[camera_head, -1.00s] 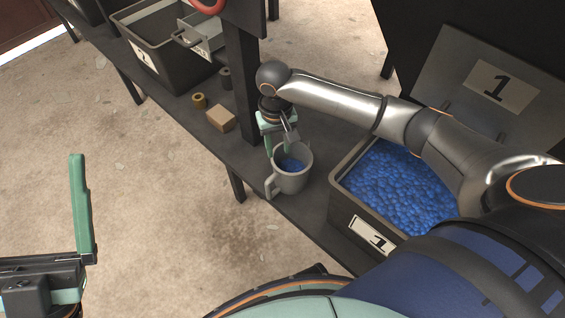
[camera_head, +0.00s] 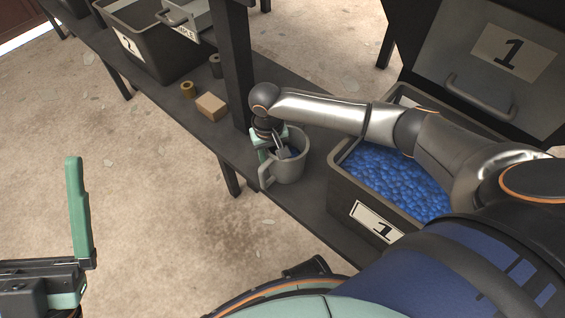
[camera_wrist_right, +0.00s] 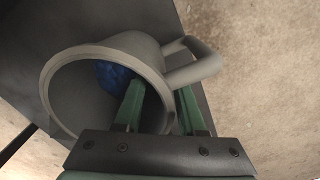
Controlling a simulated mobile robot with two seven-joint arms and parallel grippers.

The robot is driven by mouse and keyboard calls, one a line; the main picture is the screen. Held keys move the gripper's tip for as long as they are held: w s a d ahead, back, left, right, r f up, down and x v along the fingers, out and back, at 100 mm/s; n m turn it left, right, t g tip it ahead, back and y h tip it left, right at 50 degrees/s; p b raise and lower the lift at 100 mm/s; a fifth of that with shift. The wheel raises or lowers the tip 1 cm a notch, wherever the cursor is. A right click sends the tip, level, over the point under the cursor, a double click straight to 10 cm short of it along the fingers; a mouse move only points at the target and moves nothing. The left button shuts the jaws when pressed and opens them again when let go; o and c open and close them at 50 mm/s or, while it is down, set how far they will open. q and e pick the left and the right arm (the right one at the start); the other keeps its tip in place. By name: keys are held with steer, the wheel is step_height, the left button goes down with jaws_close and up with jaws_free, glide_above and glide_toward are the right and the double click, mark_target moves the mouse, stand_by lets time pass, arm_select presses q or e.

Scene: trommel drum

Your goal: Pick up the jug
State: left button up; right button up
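The grey jug (camera_head: 290,172) stands upright on the dark bench, with blue pieces inside and its handle toward the front left. In the right wrist view the jug (camera_wrist_right: 62,82) shows its round mouth, and its handle (camera_wrist_right: 198,66) points right. My right gripper (camera_head: 268,146) is down at the jug's rim. In the right wrist view my right gripper (camera_wrist_right: 160,108) is open, one green finger inside the mouth and the other outside by the handle, the wall between them with gaps visible. My left gripper (camera_head: 40,225) is far left, empty; one upright finger stands alone, the other out of frame.
A bin of blue pieces labelled 1 (camera_head: 343,187) stands right of the jug, its lid (camera_head: 490,62) raised. A dark post (camera_head: 236,70) rises behind the jug. A cardboard box (camera_head: 211,106), a small roll (camera_head: 188,89) and a bin labelled 2 (camera_head: 128,42) sit farther left.

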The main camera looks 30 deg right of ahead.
jaws_close()
steer(key=shift+r, duration=0.1)
stand_by(1.2)
